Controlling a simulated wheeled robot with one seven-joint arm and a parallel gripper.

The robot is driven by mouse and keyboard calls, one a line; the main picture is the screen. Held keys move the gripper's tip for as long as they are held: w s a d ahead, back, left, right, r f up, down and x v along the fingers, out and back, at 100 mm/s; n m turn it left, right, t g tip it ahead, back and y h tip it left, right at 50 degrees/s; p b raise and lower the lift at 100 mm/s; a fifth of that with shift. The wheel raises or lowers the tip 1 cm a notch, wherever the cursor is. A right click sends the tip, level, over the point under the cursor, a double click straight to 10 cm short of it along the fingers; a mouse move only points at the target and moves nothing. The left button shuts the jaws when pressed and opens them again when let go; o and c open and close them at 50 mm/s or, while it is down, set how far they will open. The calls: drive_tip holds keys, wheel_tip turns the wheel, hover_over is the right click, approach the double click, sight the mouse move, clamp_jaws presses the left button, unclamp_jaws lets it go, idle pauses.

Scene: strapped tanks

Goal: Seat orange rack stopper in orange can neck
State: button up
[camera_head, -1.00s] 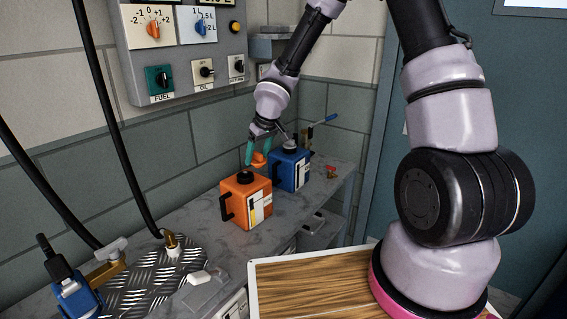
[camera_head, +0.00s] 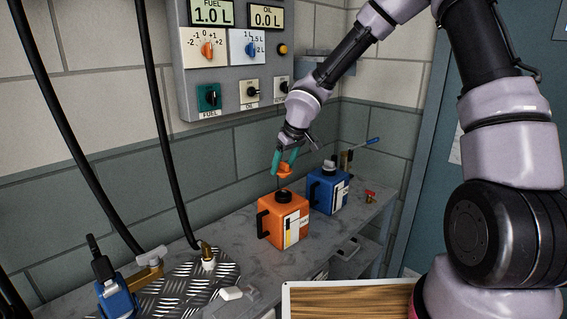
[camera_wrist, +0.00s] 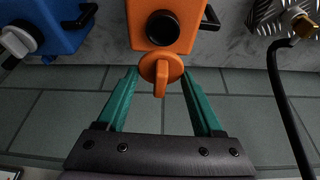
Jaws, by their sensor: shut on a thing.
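The orange can (camera_head: 284,219) stands upright on the grey bench, with a black neck (camera_head: 284,196) on top. In the wrist view the can (camera_wrist: 178,18) shows with its dark neck opening (camera_wrist: 162,27) uncovered. My gripper (camera_head: 284,158) is shut on the orange stopper (camera_head: 285,169), holding it above the neck. In the wrist view the stopper (camera_wrist: 160,72) sits between the teal fingers of my gripper (camera_wrist: 160,80), beside the neck in the picture. The stopper is apart from the neck in the head view.
A blue can (camera_head: 326,192) with a cap stands right behind the orange can. A wall panel (camera_head: 240,50) with dials and displays hangs behind. A treaded metal plate (camera_head: 185,285) with nozzles and hoses lies at left. A wooden-topped surface (camera_head: 350,303) is at the front.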

sight(289, 172)
drive_tip(key=shift+f, duration=2.45)
drive_tip(key=shift+f, duration=1.35)
drive_tip(key=o, duration=1.4)
drive_tip(key=shift+r, duration=0.1)
drive_tip(key=v, duration=1)
drive_tip(key=shift+s+r, duration=0.1)
drive_tip(key=shift+r, duration=0.2)
drive_tip(key=shift+d, duration=0.1)
